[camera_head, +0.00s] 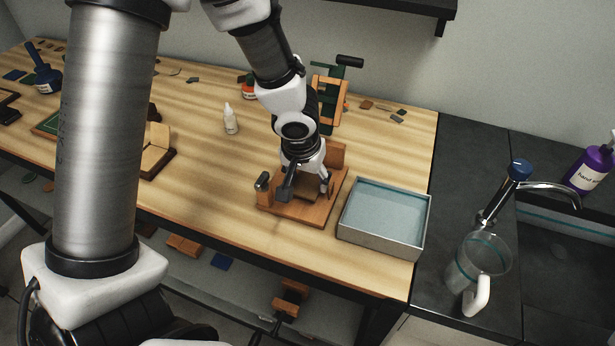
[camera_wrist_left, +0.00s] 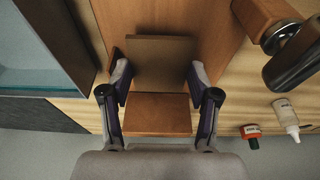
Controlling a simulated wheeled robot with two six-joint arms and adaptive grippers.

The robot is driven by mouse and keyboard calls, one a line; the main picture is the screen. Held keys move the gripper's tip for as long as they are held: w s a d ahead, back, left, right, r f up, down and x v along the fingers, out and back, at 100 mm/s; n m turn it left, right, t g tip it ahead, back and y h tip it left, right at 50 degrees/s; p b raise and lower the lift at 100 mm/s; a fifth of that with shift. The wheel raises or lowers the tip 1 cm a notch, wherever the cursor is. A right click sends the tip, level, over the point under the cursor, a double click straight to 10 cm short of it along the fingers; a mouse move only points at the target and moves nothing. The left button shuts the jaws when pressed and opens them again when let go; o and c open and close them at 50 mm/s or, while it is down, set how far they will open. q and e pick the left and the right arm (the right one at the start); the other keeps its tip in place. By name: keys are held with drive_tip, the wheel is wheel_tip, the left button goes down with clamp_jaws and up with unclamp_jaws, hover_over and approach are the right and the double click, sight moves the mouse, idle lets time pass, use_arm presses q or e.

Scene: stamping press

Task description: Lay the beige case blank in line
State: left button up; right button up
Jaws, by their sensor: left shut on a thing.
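My left gripper (camera_head: 307,190) is over the wooden stamping jig (camera_head: 290,211). In the left wrist view its two fingers (camera_wrist_left: 160,85) are shut on the opposite edges of the case blank (camera_wrist_left: 165,60), a flat piece that looks dull brown-beige in shade. The blank is over the jig's board, near an upright orange-brown wooden block (camera_wrist_left: 158,114). I cannot tell whether the blank touches the board. In the head view the fingers hide much of the blank. My right gripper is not in view.
A grey tray with a pale blue inside (camera_head: 385,213) stands close right of the jig. A dark-knobbed handle (camera_head: 263,184) stands at the jig's left. A white bottle (camera_head: 230,119) and a green-and-orange stand (camera_head: 328,95) are behind. A glass mug (camera_head: 480,265) is at right.

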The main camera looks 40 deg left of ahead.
use_arm(q)
drive_tip(key=shift+f, duration=0.3)
drive_tip(key=o, duration=1)
drive_tip(key=shift+c, duration=0.6)
wheel_tip(320, 180, up, 7)
drive_tip(key=p, duration=0.5)
drive_tip(key=shift+r+p, duration=0.15)
drive_tip(key=shift+p, duration=0.2)
